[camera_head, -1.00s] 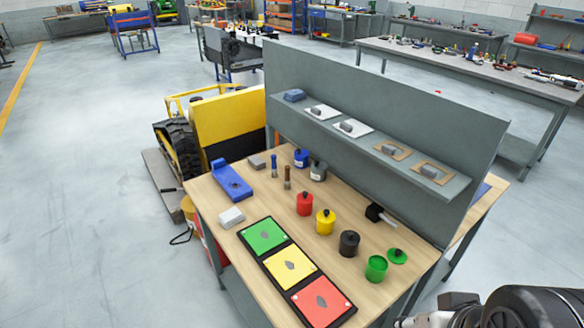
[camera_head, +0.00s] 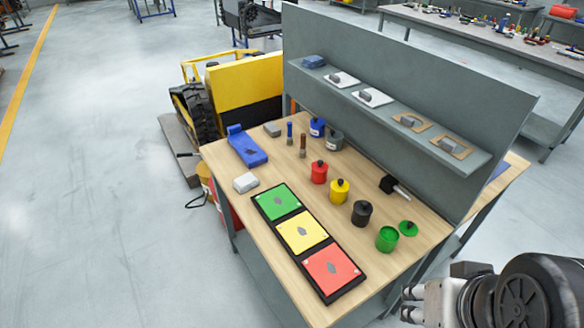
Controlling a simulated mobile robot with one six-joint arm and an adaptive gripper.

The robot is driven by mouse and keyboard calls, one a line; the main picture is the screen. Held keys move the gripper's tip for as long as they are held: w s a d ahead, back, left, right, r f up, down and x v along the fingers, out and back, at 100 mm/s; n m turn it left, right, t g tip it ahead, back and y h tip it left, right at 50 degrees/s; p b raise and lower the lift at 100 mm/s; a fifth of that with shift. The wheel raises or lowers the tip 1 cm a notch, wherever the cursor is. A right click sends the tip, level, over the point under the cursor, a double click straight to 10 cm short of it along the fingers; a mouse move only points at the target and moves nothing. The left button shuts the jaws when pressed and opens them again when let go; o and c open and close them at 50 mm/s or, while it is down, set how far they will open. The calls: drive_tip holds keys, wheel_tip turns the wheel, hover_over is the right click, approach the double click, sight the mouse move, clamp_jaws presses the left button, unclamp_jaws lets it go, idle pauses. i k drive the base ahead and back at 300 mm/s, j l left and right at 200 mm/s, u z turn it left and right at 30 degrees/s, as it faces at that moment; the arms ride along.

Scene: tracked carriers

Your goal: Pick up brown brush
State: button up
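A small brown brush (camera_head: 303,147) stands upright on the wooden workbench (camera_head: 405,262), near its back half. A similar blue brush (camera_head: 289,133) stands just to its left. My gripper (camera_head: 408,303) shows only in part at the lower right, beside the bench's front right side. It is far from the brown brush, and its fingers are too unclear to tell open from shut.
Blue and grey pots (camera_head: 334,141) stand close right of the brush, then red, yellow, black and open green pots (camera_head: 387,239). A blue holder (camera_head: 247,147), white block (camera_head: 245,183) and tricolour tray (camera_head: 318,295) lie on the left and front. A grey shelf (camera_head: 469,164) rises behind.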

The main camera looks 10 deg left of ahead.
sight(302, 150)
drive_tip(key=j+z, duration=0.3)
drive_tip(key=j, duration=1.05)
drive_tip(key=j+z, duration=0.3)
drive_tip(key=j, duration=1)
drive_tip(key=i+j+z, duration=0.2)
drive_tip(key=i+j, duration=0.15)
drive_tip(key=i+j+z, duration=0.15)
drive_tip(key=i+j, duration=0.15)
drive_tip(key=j, duration=0.15)
drive_tip(key=i+j+z, duration=0.2)
drive_tip(key=j, duration=0.25)
drive_tip(key=i, duration=0.1)
